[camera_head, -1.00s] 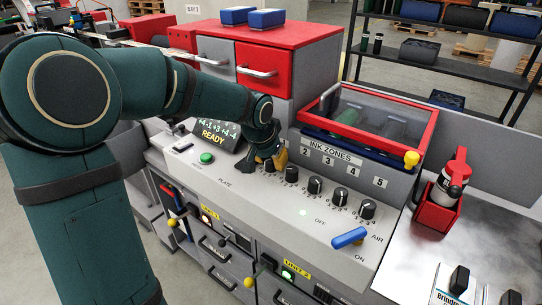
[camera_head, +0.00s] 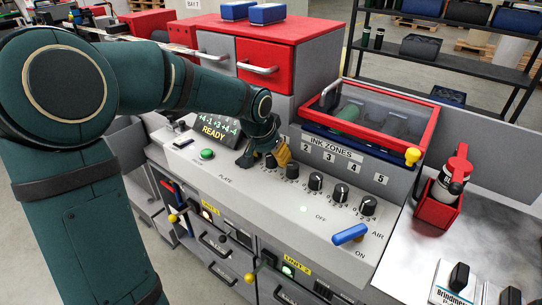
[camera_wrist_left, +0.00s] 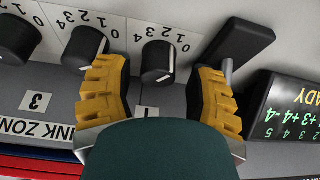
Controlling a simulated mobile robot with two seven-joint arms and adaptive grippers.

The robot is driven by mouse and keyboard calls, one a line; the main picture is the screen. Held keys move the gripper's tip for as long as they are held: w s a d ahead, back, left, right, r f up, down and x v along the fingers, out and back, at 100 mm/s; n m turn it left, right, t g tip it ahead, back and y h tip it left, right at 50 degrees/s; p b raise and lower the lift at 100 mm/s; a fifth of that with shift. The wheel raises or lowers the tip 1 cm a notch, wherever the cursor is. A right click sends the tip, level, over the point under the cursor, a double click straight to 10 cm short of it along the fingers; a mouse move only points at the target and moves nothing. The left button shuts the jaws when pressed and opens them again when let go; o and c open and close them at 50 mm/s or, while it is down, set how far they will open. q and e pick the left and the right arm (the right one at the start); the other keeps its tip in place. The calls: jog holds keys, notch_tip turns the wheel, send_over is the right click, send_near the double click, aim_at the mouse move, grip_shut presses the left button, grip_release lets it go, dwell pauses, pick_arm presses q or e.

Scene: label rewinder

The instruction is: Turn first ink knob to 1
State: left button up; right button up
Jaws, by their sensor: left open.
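The first ink knob (camera_wrist_left: 158,62) is black and sits between the spread yellow fingers of my left gripper (camera_wrist_left: 160,95) in the left wrist view. Its white mark is on the right side, the side of 0 on its scale; I cannot read the exact setting. The fingers look apart from the knob, with a gap on each side. In the head view my left gripper (camera_head: 265,158) is at the left end of the knob row, with the first knob (camera_head: 271,160) partly hidden by it. The right gripper is not in view.
The second knob (camera_wrist_left: 86,47) is close beside one finger, and a black lever (camera_wrist_left: 240,45) is by the other. More knobs (camera_head: 315,181) run right toward the blue air lever (camera_head: 350,233). The READY display (camera_head: 216,127) and green button (camera_head: 207,154) are left of the gripper.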

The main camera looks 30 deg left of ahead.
aim_at(265, 171)
pick_arm(q)
jog(key=v, duration=0.7)
jog(key=shift+s+r, duration=0.2)
dwell(0.4)
